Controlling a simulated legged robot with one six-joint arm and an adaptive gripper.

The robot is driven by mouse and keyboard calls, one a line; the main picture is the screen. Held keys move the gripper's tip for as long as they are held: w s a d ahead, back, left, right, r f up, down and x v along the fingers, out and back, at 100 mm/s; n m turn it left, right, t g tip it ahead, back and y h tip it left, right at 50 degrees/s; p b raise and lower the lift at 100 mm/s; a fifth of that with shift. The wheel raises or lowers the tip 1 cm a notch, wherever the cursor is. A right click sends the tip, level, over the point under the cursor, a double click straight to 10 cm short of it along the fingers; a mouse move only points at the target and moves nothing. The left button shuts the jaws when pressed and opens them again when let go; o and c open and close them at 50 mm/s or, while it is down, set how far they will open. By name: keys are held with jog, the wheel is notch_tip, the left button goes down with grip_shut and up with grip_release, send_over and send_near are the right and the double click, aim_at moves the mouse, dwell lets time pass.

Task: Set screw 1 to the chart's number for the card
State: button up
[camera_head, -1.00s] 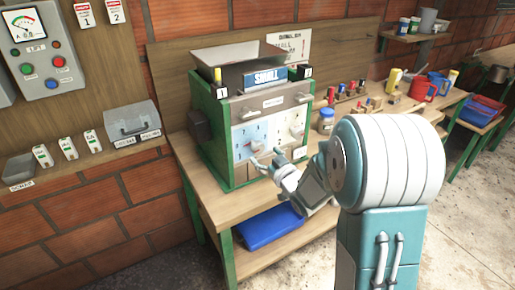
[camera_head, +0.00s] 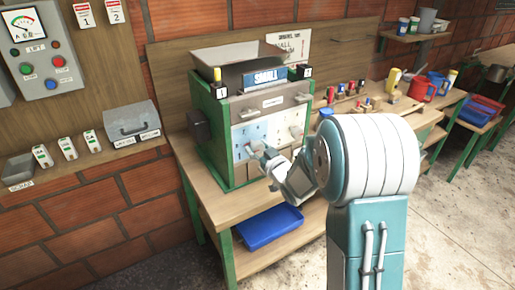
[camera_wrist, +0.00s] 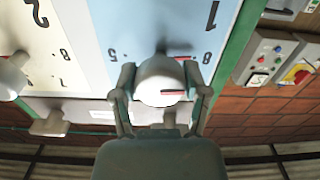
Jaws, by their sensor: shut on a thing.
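The screw 1 knob (camera_wrist: 160,82) is white and round with a dark red-edged mark, on the pale blue dial panel (camera_wrist: 125,22). The panel shows a large 1 and small numbers, among them 5 and 8, upside down in the wrist view. My gripper (camera_wrist: 160,92) has a finger on each side of the knob and is shut on it. In the head view my gripper (camera_head: 256,149) is at the machine's blue panel (camera_head: 240,135) and covers the knob. The blue card (camera_head: 266,76) reads SMALL. The white chart (camera_head: 291,43) behind the hopper is partly hidden and its numbers are unreadable.
The white panel 2 (camera_wrist: 38,30) with its own knob (camera_wrist: 10,76) lies beside panel 1. A lever (camera_wrist: 50,124) sticks out nearby. The green-sided machine (camera_head: 212,135) stands on a wooden bench (camera_head: 215,207). A blue tray (camera_head: 268,228) is on the shelf below.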

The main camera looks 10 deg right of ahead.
jog(key=shift+m, duration=0.5)
jog(key=o, duration=1.2)
jog(key=shift+c, duration=0.2)
jog(key=v, duration=1.1)
jog(key=shift+s, duration=0.35)
jog(key=shift+d, duration=0.1)
